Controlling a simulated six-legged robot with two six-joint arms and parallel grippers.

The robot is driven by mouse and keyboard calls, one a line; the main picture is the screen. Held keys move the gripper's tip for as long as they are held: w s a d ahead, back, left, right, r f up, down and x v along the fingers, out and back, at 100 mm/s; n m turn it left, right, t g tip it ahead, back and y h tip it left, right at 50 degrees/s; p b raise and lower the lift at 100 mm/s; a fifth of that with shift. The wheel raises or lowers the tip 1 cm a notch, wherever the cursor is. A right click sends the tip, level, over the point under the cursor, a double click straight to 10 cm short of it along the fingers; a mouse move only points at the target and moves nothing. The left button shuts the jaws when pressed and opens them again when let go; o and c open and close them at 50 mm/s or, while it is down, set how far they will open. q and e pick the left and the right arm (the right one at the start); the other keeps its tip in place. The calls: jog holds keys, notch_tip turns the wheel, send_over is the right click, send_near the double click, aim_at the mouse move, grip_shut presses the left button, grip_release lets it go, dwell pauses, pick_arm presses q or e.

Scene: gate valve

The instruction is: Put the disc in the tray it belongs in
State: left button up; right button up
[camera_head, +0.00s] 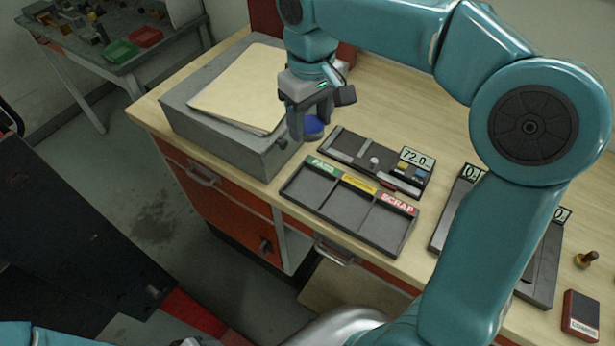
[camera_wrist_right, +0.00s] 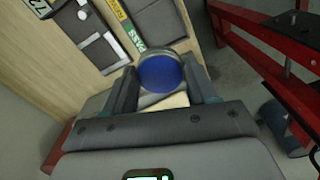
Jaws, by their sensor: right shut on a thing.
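My right gripper (camera_head: 310,130) is shut on a blue disc (camera_head: 313,124) and holds it near the front right corner of a grey box. The disc also shows between the fingers in the right wrist view (camera_wrist_right: 161,73). In the head view, a dark tray (camera_head: 346,228) has three empty compartments, labelled green PASS (camera_head: 321,167), yellow (camera_head: 360,184) with unclear letters, and red SCRAP (camera_head: 398,204). It lies to the right of and nearer than the disc. Behind it is a dark gauge (camera_head: 345,145) whose display (camera_head: 417,158) reads 72.0.
The grey box (camera_head: 262,158) with a folder (camera_head: 238,88) on top stands left of the tray. Two dark devices with displays (camera_head: 455,210) (camera_head: 543,265), a small stamp-like object (camera_head: 586,259) and a red-and-black box (camera_head: 580,315) lie at right. The bench's front edge is close to the tray.

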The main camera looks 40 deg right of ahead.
aim_at(310, 188)
jog(key=f, duration=1.7)
jog(key=shift+s+f, duration=0.1)
jog(key=shift+s, duration=0.1)
jog(key=shift+w+f, duration=0.15)
jog(key=shift+f, duration=0.2)
jog(key=shift+f, duration=0.1)
jog(key=o, duration=1.1)
jog(key=shift+c, duration=0.2)
